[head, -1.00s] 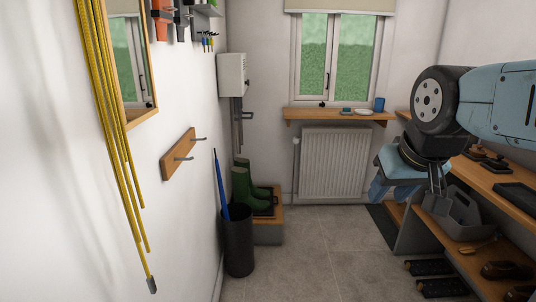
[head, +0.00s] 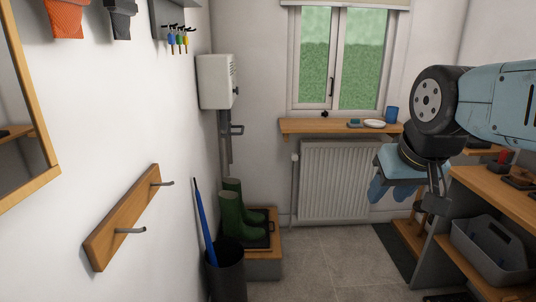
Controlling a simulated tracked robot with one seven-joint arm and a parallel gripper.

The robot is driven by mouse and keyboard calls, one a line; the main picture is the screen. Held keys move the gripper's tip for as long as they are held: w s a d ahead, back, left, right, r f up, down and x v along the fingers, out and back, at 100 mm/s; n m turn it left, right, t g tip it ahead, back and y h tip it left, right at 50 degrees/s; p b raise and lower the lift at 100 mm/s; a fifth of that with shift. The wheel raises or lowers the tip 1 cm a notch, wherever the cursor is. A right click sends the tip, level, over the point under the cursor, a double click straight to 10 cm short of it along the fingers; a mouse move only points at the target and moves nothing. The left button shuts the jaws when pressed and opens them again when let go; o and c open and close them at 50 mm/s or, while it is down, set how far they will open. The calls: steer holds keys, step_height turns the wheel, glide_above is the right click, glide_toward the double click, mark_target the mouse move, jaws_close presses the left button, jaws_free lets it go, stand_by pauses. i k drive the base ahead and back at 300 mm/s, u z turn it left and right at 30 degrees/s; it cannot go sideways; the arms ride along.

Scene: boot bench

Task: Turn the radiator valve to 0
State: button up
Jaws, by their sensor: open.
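The white ribbed radiator (head: 335,180) hangs on the far wall below the window sill. Its valve (head: 294,158) is a small pale knob at the radiator's upper left side, on top of a thin vertical pipe. It is too small to read any number or setting. My gripper (head: 434,205) hangs from my arm on the right side of the head view, pointing down. It is open and empty, well nearer to me than the radiator and to the right of the valve.
A wooden bench with a grey crate (head: 490,250) stands at right. Green boots (head: 233,212) stand on a low wooden step at left, behind a dark bin (head: 226,275) holding a blue umbrella (head: 205,220). A hook rail (head: 125,220) juts from the left wall. Tiled floor (head: 325,250) between is clear.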

mark_target(294, 155)
steer(key=i, duration=0.9)
steer(key=k, duration=1.3)
steer(key=z, duration=0.25)
steer(key=i, duration=1.8)
steer(key=u, duration=0.65)
steer(key=k, duration=0.6)
steer(key=u, duration=0.05)
